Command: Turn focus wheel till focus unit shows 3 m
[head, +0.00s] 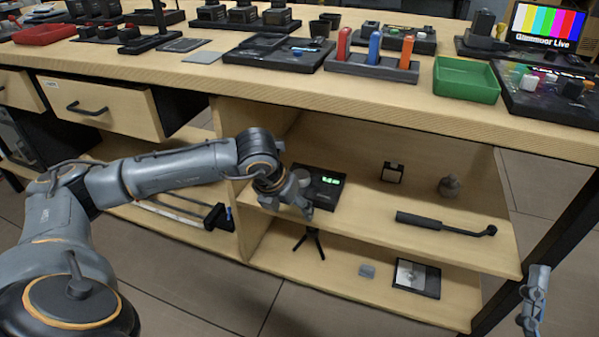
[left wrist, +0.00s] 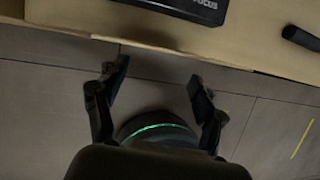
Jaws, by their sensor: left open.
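The black focus unit (head: 327,190) sits on the upper shelf under the counter, with a lit green display whose digits are too small to read surely. A round grey knob, apparently the focus wheel (head: 304,175), shows on its left side, partly behind my arm. My left gripper (head: 290,207) is just in front of the unit, near the shelf's front edge. In the left wrist view the left gripper (left wrist: 158,75) has its fingers spread with nothing between them. The focus unit's front edge (left wrist: 180,8), lettered FOCUS, is at the top, apart from the fingers; the wheel is out of that view.
A small tripod (head: 309,242) is on the lower shelf. The counter overhangs the shelf. A grey part of mine shows at far right.

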